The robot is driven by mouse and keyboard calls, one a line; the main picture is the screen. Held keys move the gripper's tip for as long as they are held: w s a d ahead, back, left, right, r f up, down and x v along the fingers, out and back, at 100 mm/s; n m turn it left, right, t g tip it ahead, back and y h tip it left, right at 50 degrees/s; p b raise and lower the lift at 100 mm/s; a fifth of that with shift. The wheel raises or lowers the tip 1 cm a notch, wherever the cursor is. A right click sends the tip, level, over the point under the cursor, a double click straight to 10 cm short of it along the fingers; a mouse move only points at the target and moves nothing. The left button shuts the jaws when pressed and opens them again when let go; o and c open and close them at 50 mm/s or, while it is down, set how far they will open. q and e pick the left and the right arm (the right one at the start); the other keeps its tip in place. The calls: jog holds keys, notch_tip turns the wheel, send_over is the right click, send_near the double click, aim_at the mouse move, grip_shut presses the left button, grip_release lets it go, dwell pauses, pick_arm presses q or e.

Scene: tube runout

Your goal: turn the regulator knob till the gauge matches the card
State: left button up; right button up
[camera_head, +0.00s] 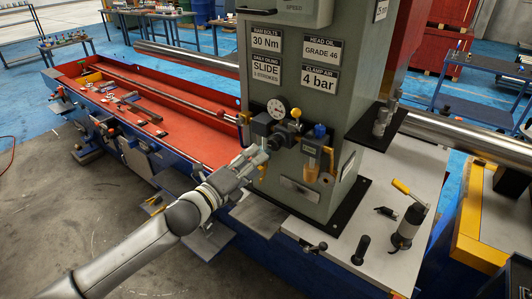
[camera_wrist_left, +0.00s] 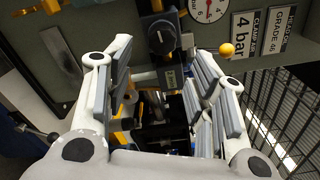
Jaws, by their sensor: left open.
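The round white gauge (camera_head: 275,109) is on the front of the green-grey column; its lower part also shows at the top of the left wrist view (camera_wrist_left: 208,8). Its reading is too small to tell. The clamp air card (camera_head: 320,79) reads 4 bar and also shows in the wrist view (camera_wrist_left: 245,32). The dark regulator knob (camera_wrist_left: 158,34) has a pale mark and sits below and left of the gauge there. My left gripper (camera_head: 261,154) is open near the regulator. In the wrist view, its fingers (camera_wrist_left: 160,66) are spread either side below the knob, with nothing gripped. My right gripper is out of view.
A yellow ball (camera_wrist_left: 226,49) sticks out beside the gauge. A filter bowl unit (camera_head: 316,158) hangs right of the regulator. A long red tray (camera_head: 190,125) with tools lies left. A grey table (camera_head: 350,240) with a yellow-handled device (camera_head: 408,222) is at right.

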aim_at(272, 146)
pick_arm(q)
jog(key=b+x, duration=0.3)
jog(key=x, duration=0.4)
jog(key=shift+w+d, duration=0.15)
jog(key=shift+r, duration=0.15)
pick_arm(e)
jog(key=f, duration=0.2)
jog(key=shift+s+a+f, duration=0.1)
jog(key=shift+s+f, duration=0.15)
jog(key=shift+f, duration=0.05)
pick_arm(q)
jog(key=c, duration=0.8)
